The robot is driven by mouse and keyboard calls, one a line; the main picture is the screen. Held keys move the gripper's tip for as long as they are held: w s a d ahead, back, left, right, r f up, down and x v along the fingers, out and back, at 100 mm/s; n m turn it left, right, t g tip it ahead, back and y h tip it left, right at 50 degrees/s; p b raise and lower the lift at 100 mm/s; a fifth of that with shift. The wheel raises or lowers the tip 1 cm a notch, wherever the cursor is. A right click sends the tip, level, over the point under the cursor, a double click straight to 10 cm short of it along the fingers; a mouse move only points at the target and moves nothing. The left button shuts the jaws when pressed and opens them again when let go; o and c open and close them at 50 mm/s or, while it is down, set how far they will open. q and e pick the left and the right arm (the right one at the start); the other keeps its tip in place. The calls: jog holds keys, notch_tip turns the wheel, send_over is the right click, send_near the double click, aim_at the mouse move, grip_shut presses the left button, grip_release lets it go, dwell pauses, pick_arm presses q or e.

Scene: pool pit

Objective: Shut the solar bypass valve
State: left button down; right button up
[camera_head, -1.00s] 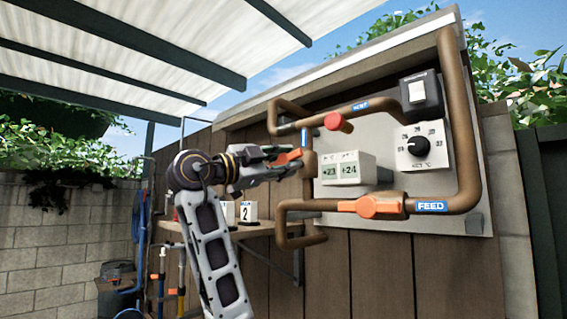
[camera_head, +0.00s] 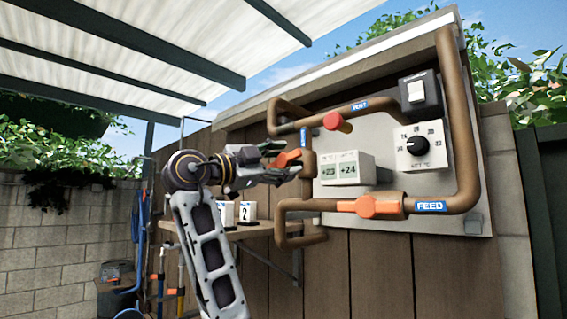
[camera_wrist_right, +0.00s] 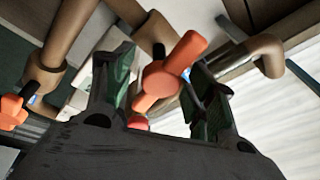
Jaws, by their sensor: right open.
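An orange valve handle (camera_head: 290,158) sits on the short vertical pipe at the left of the pipework. A small blue label (camera_head: 303,137) is on that pipe, too small to read. My right gripper (camera_head: 285,162) is open at this handle, coming from the left. In the right wrist view the orange handle (camera_wrist_right: 172,72) stands between the two spread fingers of my right gripper (camera_wrist_right: 157,88). I cannot tell whether either finger touches it. My left gripper is out of view.
Another orange valve (camera_head: 370,206) sits on the lower pipe beside a FEED label. A red knob (camera_head: 338,122) sticks out above the white display box (camera_head: 347,168). A dial (camera_head: 418,146) and a switch (camera_head: 418,92) are at right. A shelf (camera_head: 255,229) with number cards is below my arm.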

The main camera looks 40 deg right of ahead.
jog(key=v, duration=1.1)
jog(key=shift+a, duration=0.25)
